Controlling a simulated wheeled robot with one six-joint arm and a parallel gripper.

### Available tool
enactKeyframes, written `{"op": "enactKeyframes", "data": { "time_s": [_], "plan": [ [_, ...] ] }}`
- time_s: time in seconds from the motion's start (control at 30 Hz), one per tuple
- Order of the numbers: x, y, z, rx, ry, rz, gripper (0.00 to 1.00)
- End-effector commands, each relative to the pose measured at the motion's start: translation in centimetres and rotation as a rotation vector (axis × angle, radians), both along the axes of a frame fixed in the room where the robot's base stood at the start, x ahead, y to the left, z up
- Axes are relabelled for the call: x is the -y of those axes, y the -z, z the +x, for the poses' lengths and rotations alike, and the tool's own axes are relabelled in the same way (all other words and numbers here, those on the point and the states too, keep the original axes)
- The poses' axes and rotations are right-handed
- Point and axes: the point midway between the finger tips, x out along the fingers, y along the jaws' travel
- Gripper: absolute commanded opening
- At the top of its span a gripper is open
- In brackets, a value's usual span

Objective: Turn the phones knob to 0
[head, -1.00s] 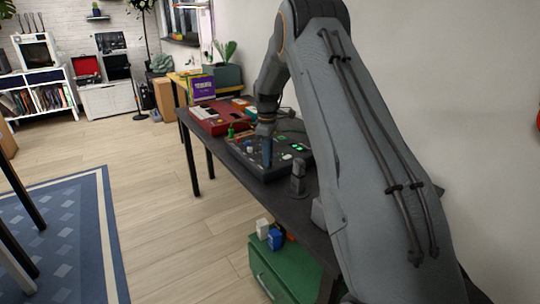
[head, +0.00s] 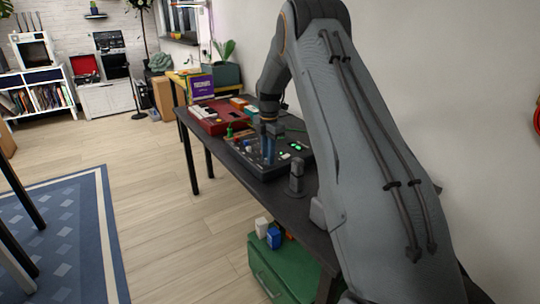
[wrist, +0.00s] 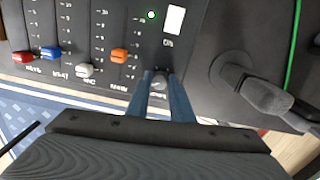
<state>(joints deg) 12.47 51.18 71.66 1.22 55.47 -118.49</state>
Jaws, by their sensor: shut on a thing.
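The dark mixer panel (head: 262,174) lies on the dark table. In the wrist view its face (wrist: 205,75) fills the upper part of the picture. A small grey knob (wrist: 160,79) sits near the panel's edge, right of the orange slider. A small label beside it is too blurred to read. My gripper (wrist: 161,82) has its two blue fingers on either side of this knob, shut on it. In the head view my gripper (head: 269,157) points down at the panel; the knob cannot be made out there.
Red (wrist: 22,57), blue (wrist: 50,53), white (wrist: 84,70) and orange (wrist: 119,55) slider caps stand left of the knob. A red device (head: 213,118) sits behind the mixer.

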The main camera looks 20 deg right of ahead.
Motion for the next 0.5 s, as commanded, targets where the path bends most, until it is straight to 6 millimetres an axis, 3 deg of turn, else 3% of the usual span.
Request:
{"op": "enactKeyframes", "data": {
  "time_s": [0.5],
  "plan": [
    [0.29, -0.26, 0.49, 0.011, -0.407, -0.007, 0.00]
  ]
}}
